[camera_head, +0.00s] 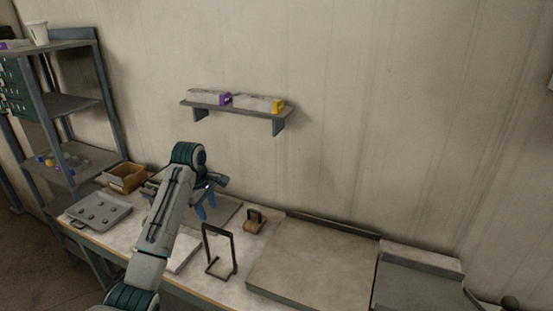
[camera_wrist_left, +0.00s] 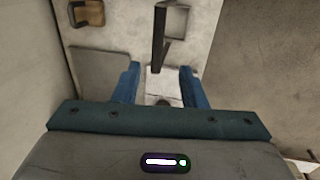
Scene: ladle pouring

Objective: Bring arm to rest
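My left arm (camera_head: 165,215) reaches up from the bottom left over the workbench (camera_head: 205,285). Its gripper (camera_head: 205,208) points down above the bench, with blue fingers. In the left wrist view the gripper (camera_wrist_left: 160,78) has its two blue fingers wide apart, with nothing held between them. A white flat object and a small dark round shape show beyond the gap; I cannot tell what the dark shape is. My right gripper is not in view.
A dark frame stand (camera_head: 220,252) and a brown handled object (camera_head: 255,220) are close to the gripper. A grey tray (camera_head: 97,212) and cardboard box (camera_head: 124,178) lie left. A wall shelf (camera_head: 235,111) hangs behind. A large flat board (camera_head: 310,265) is right.

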